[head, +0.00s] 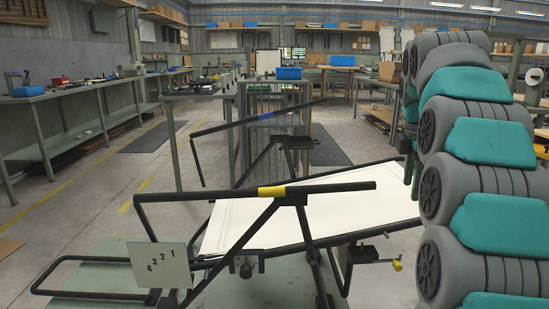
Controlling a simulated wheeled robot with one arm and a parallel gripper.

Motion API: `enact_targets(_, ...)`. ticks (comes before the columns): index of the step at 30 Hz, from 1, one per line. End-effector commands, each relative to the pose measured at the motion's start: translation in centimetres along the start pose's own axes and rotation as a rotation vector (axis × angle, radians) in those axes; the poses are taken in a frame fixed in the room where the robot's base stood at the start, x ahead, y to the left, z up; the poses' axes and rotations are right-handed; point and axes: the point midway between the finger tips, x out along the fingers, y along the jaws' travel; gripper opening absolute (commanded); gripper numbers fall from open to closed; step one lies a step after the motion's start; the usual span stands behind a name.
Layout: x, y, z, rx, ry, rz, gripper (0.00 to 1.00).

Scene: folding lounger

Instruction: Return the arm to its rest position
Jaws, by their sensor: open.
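The folding lounger stands in front of me on a low green platform (100,262). It has a black tube frame and a white panel (330,212) that slopes up to the right. The near armrest (335,187) has a yellow band (271,192), and the far armrest (225,125) has a blue band. A small yellow-tipped part (397,265) sticks out at the right. My gripper is not in this view.
A long green workbench (60,93) runs along the left wall. Another table (200,92) and a grey barred structure (276,105) stand behind the lounger. The floor between left bench and lounger (85,190) is clear. Large grey and teal forms block the right side.

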Motion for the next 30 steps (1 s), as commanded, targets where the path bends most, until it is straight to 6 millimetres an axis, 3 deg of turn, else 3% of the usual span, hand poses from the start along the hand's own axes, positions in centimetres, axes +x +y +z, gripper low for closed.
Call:
enact_targets(5, 0.3, -2.1, -1.5, 0.09, 0.009, -0.021, 0.57)
enact_targets(11, 1.4, -6.3, -4.1, 0.261, 0.021, -0.066, 0.57)
enact_targets(20, 4.3, -15.6, -8.3, 0.592, 0.014, -0.154, 0.57)
enact_targets(30, 8.9, -28.2, -11.7, 0.984, -0.042, -0.256, 0.57)
